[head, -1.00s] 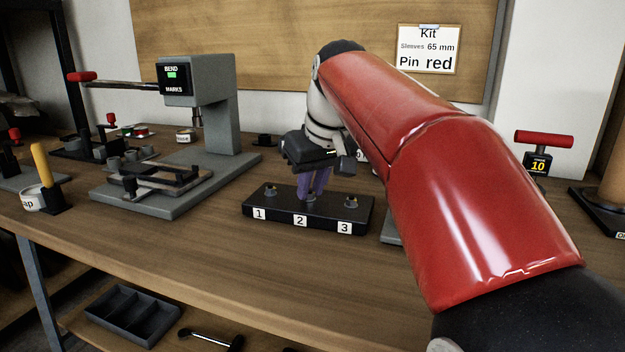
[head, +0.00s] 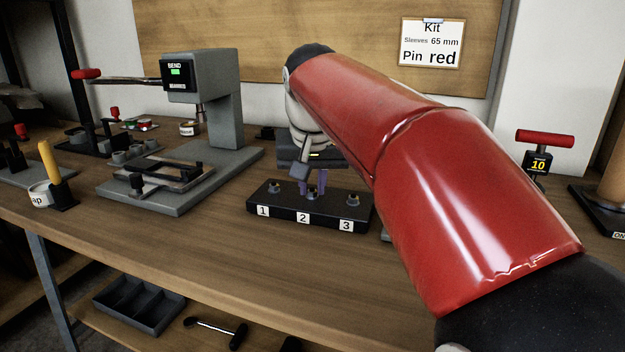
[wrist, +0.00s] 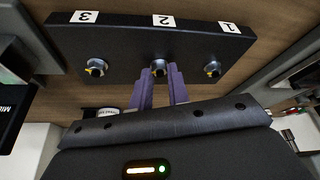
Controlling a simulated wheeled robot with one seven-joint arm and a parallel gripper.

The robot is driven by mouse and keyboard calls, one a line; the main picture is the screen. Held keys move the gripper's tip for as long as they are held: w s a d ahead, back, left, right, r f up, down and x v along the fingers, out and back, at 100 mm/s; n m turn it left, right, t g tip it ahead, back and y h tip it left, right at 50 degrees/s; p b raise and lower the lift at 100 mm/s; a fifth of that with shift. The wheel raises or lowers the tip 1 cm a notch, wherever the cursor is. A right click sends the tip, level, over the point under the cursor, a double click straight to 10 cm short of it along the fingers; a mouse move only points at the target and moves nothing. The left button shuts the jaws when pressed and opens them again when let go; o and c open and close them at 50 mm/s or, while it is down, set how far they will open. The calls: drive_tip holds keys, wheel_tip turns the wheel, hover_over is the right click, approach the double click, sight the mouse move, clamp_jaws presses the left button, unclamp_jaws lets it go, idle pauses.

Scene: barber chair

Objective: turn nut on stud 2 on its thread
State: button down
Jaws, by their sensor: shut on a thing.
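The dark block (head: 285,214) with tags 1, 2 and 3 sits on the bench; it also shows in the wrist view (wrist: 130,42). The nut on stud 2 (wrist: 158,68) is grey metal on the middle stud. My gripper (head: 315,190) points down over the middle stud. Its purple fingers (wrist: 161,72) are shut on the nut, one on each side. In the head view the fingers partly hide this nut.
The grey bending press (head: 215,100) with its long red-tipped lever stands to the left. A red T-handled tool marked 10 (head: 540,150) stands to the right. The bench in front of the block is clear. A kit card (head: 431,44) hangs behind.

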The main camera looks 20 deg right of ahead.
sight(313, 208)
drive_tip(key=c, duration=1.3)
unclamp_jaws()
drive_tip(key=shift+c, duration=0.2)
drive_tip(key=shift+r, duration=0.1)
drive_tip(key=p+v, duration=0.1)
drive_tip(key=v, duration=0.6)
drive_tip(key=shift+s+r, duration=0.2)
drive_tip(key=shift+r, duration=0.1)
drive_tip(key=shift+a, duration=0.1)
